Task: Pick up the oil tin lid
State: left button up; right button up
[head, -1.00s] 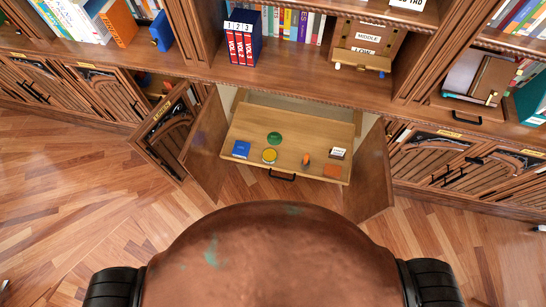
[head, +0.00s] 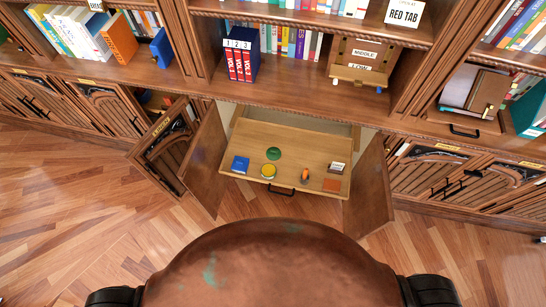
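A pulled-out wooden drawer (head: 312,150) in the low cabinet holds several small things. A round green disc (head: 274,153) lies toward its back left. A round yellow-topped tin (head: 268,171) sits just in front of the disc, apart from it. Either could be the oil tin or its lid; at this size I cannot tell which. Neither of my grippers is in view, and nothing is seen touching these things.
The drawer also holds a blue box (head: 240,164), an orange item (head: 305,174), a labelled block (head: 337,168) and an orange-brown block (head: 332,185). Open cabinet doors (head: 204,160) (head: 368,185) flank it. Bookshelves rise behind. Wood floor (head: 85,220) is clear on the left.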

aim_at(273, 154)
jog(key=k, duration=1)
jog(key=u, duration=1.75)
jog(key=i, duration=2.2)
jog(key=z, duration=2.05)
